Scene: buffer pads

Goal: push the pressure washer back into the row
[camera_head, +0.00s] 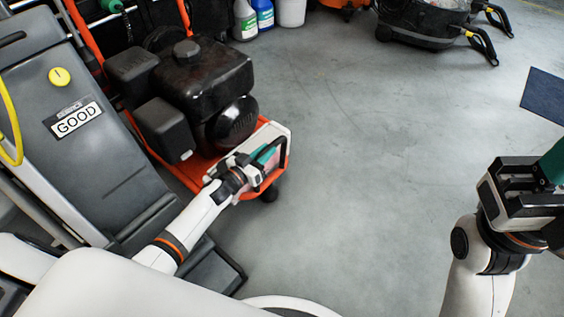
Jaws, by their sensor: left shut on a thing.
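The pressure washer (205,80) stands at the upper left, with a black engine on an orange wheeled frame. Its front end has a white panel and an orange rim, with a dark wheel below. My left gripper (266,155) reaches in from the lower left and is shut on the front end of the pressure washer. The exact contact is partly hidden by the gripper body. My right gripper (552,162) is at the right edge, over clear floor and far from the washer. Its fingertips are cut off by the frame edge.
A grey machine (90,150) with a "GOOD" label stands close on the washer's left. Bottles (254,17) and a white bucket (291,11) stand behind. A black machine (425,25) is at the top right, a dark blue mat (544,95) at the right. The middle floor is clear.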

